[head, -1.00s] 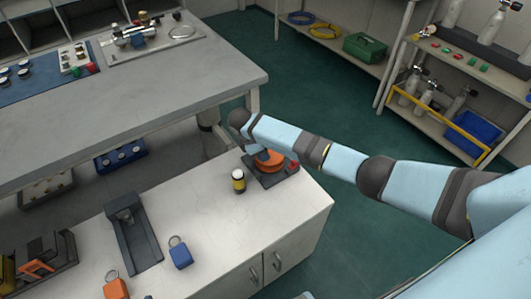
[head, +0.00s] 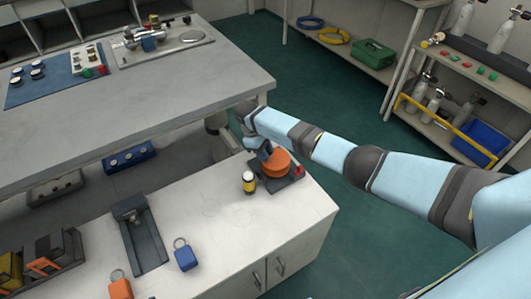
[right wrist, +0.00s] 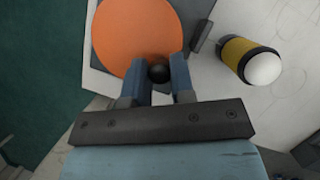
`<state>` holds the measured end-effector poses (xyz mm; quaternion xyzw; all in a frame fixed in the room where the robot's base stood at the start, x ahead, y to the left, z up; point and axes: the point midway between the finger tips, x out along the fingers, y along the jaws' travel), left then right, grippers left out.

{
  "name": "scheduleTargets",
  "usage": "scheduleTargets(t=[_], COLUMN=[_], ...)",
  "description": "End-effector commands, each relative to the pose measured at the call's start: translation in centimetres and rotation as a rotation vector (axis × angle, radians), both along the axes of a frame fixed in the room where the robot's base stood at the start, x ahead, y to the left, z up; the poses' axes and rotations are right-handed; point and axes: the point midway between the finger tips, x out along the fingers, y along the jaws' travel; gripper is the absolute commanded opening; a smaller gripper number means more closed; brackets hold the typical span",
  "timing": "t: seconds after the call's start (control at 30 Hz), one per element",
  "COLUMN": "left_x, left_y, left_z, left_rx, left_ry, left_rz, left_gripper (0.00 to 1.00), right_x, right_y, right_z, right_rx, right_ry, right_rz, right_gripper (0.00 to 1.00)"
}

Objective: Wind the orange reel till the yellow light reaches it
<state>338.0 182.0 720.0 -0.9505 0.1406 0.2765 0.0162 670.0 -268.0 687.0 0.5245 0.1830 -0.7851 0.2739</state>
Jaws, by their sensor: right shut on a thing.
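The orange reel (head: 277,163) sits on a dark base plate at the far right of the white cabinet top. It also shows as an orange disc in the right wrist view (right wrist: 135,38). The yellow light (head: 249,182), a black and yellow cylinder with a white dome (right wrist: 262,68), stands upright just left of the reel base, with a small gap. My right gripper (head: 264,152) is at the reel's far left edge, shut on the reel's dark round knob (right wrist: 158,73). No line between light and reel can be made out. My left gripper is out of view.
A red button (head: 299,170) is on the base's right corner. The grey workbench (head: 160,100) stands close behind. The cabinet top's middle is clear.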

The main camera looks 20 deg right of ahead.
Motion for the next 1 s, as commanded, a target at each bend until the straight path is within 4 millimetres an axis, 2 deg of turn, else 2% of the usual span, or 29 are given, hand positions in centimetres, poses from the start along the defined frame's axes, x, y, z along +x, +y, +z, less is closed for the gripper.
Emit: scheduleTargets(t=[0.43, 0.47, 0.53, 0.57, 0.87, 1.0], left_x=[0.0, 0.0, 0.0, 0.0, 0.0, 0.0], left_y=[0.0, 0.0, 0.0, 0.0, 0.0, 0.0], left_z=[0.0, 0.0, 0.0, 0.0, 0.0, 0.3], left_rx=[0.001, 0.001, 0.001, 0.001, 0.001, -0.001], left_ry=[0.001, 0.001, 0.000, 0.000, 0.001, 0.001], left_rz=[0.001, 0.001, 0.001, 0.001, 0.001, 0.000], left_gripper=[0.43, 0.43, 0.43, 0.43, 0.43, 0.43], right_x=[0.0, 0.0, 0.0, 0.0, 0.1, 0.6], right_y=[-0.1, -0.1, -0.1, -0.1, 0.0, 0.3], right_z=[0.0, 0.0, 0.0, 0.0, 0.2, 1.5], right_rx=[-0.002, -0.001, -0.001, -0.001, -0.001, 0.000], right_ry=[0.000, 0.000, 0.000, 0.000, 0.000, -0.002], right_rz=[-0.011, -0.010, -0.010, -0.010, -0.009, -0.008], right_gripper=[0.00, 0.28, 0.44, 0.48, 0.48, 0.48])
